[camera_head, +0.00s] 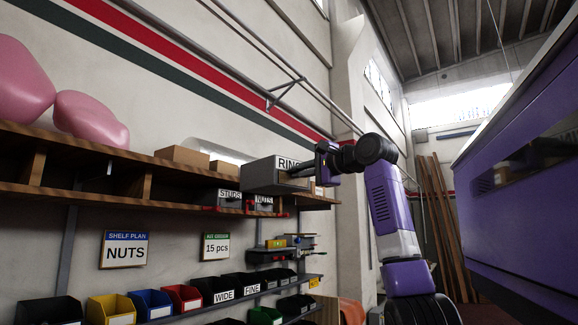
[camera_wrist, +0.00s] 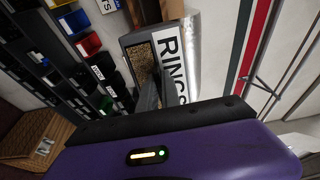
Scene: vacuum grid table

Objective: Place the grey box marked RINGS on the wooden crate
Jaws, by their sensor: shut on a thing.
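The grey box marked RINGS (camera_head: 262,176) is held up in front of the upper wooden shelf. It also shows in the wrist view (camera_wrist: 190,50), with its white RINGS label and small tan contents in its open part. My gripper (camera_head: 312,170) is shut on the box at its label end; a grey finger (camera_wrist: 150,97) shows against the box in the wrist view. A brown wooden-looking crate (camera_wrist: 25,148) is at the lower left of the wrist view, apart from the box, with small items by its edge. I cannot make out the crate in the head view.
The upper shelf (camera_head: 60,142) bears STUDS (camera_head: 229,195) and NUTS (camera_head: 264,199) boxes, close to the held box. Coloured bins (camera_head: 150,303) line the lower rack. A large purple body (camera_head: 520,190) fills the right side. Planks (camera_head: 437,210) lean at the back.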

